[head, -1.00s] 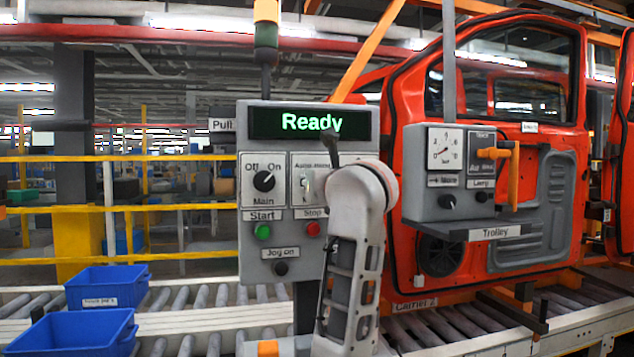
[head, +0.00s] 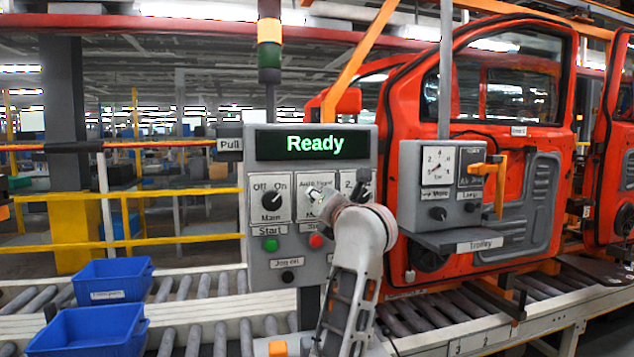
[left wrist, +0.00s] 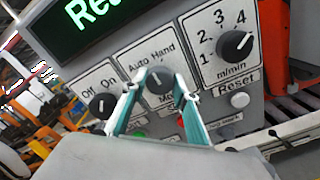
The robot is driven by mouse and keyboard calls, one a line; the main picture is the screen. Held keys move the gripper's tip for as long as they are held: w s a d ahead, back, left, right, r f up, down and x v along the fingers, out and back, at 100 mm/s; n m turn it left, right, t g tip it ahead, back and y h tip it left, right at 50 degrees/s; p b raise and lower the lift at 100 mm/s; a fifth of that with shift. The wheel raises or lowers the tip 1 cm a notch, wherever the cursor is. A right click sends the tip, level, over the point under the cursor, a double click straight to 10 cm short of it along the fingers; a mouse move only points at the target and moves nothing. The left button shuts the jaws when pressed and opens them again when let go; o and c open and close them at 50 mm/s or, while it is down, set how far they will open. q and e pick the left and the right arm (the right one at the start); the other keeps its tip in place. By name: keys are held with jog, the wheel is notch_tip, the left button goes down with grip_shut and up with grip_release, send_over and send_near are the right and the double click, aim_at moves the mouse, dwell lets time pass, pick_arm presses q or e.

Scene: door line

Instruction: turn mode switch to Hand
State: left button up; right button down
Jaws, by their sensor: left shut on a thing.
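The mode switch, a dark knob marked Auto and Hand (left wrist: 159,79), is on the grey control panel (head: 256,262). My left gripper (head: 318,196) reaches the panel from the front in the head view. In the left wrist view its two teal fingers (left wrist: 157,76) close around the mode switch knob, one on each side. The knob is partly hidden by the fingers, and its exact pointing is hard to tell; it looks roughly upward between the two labels. The display (head: 314,144) reads Ready. My right gripper is not in view.
The Main knob (head: 271,200) is left of the mode switch; the speed knob (left wrist: 235,44) is to its right. Below are a green Start button (head: 271,244) and a red Stop button (head: 316,241). A trolley box (head: 410,190) stands to the right, before an orange door (head: 397,110).

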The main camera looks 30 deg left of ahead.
pick_arm(q)
jog(key=m+p, duration=0.5)
jog(key=m, duration=0.2)
jog(key=shift+f+m, duration=0.1)
jog(key=shift+m, duration=0.3)
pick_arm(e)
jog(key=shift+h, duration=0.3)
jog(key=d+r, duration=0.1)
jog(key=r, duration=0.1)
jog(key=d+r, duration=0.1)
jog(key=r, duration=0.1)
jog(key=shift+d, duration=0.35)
pick_arm(q)
jog(key=shift+m, duration=0.3)
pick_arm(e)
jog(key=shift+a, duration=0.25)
pick_arm(q)
jog(key=o, duration=0.9)
jog(key=shift+o, duration=1)
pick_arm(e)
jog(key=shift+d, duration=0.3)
